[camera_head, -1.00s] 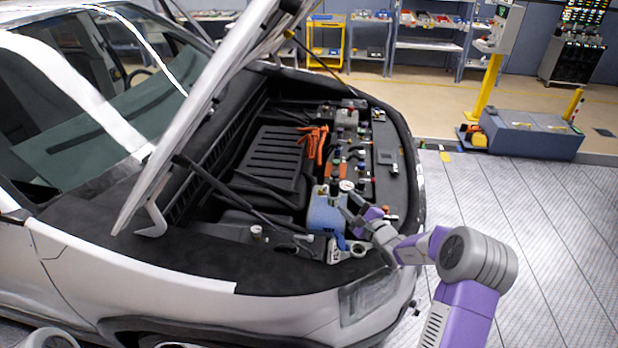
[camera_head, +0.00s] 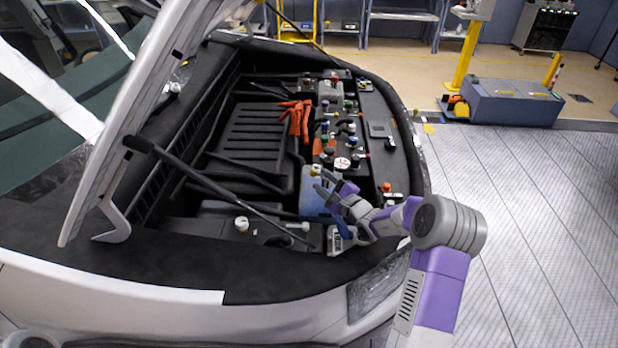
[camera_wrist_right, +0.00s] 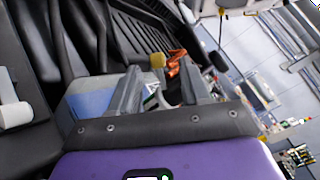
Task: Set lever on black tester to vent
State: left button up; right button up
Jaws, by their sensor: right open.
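The tester is hard to make out among the small engine-bay parts. A small round white dial (camera_head: 341,163) with dark parts beside it stands near the blue and white tank (camera_head: 312,190); I cannot tell whether it belongs to the tester. No lever or vent mark is readable. My right gripper (camera_head: 328,190) is open over the tank, close to the dial. In the right wrist view its fingers (camera_wrist_right: 160,88) are apart, with a partly hidden white and green piece behind them. The tank (camera_wrist_right: 78,108) shows left of the fingers. My left gripper is not in view.
Orange gloves (camera_head: 298,118) lie at the far side of the bay, and also show in the wrist view (camera_wrist_right: 175,64). The raised hood (camera_head: 150,100) and a dark strut (camera_head: 210,185) cross the left side. Several small coloured caps crowd the bay's right side.

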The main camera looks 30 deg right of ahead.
aim_at(315, 174)
jog(key=shift+w+a+f+b, duration=0.1)
jog(key=shift+w+a, duration=0.05)
jog(key=shift+w, duration=1.1)
jog(key=shift+w+a+f+b, duration=0.1)
jog(key=shift+w+a+b, duration=0.1)
jog(key=shift+w, duration=1.1)
jog(key=shift+w+a+b, duration=0.1)
jog(key=shift+w+a, duration=0.05)
jog(key=shift+w, duration=1.1)
